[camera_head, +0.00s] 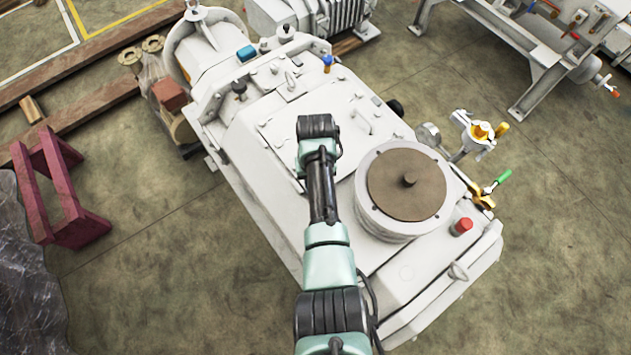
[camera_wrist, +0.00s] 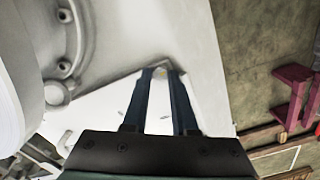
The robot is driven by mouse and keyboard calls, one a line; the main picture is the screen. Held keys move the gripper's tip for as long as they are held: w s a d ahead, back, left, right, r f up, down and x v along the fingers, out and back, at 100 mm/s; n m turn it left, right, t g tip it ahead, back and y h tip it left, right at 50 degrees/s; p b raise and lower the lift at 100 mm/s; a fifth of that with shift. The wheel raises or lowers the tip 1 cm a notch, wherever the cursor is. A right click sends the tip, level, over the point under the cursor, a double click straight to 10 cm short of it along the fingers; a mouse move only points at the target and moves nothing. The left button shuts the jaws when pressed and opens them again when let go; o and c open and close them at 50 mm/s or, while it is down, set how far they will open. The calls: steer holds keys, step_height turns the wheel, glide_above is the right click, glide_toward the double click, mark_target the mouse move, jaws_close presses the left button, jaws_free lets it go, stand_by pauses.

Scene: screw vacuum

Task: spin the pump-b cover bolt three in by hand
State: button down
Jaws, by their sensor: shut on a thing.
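The white pump (camera_head: 255,150) fills the middle of the head view, and its pale casing also shows in the wrist view (camera_wrist: 120,30). I cannot read a label that marks it as pump-b. In the wrist view my gripper (camera_wrist: 162,72) has its two dark fingers close together against the pale casing. A small light piece with a yellowish spot, likely the bolt (camera_wrist: 162,73), shows between the fingertips. The fingers hide most of it, so I cannot tell how deep it sits. In the head view my arm hides the gripper and the bolt.
A round drum with a brown disc (camera_head: 408,183) stands on the pump right of my arm. A red cap (camera_head: 463,226), a gauge (camera_head: 428,134) and a green-handled valve (camera_head: 498,183) are along the right side. A maroon stand (camera_head: 60,190) is on the floor at left.

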steer(key=m, duration=0.5)
steer(key=shift+w+r+m, duration=0.2)
steer(key=shift+m, duration=0.1)
steer(key=m, duration=1)
steer(key=shift+r+m+p, duration=0.1)
steer(key=shift+m+p, duration=0.2)
steer(key=shift+m, duration=2.4)
steer(key=c, duration=0.9)
jaws_free()
steer(key=shift+o, duration=1)
steer(key=shift+s, duration=0.2)
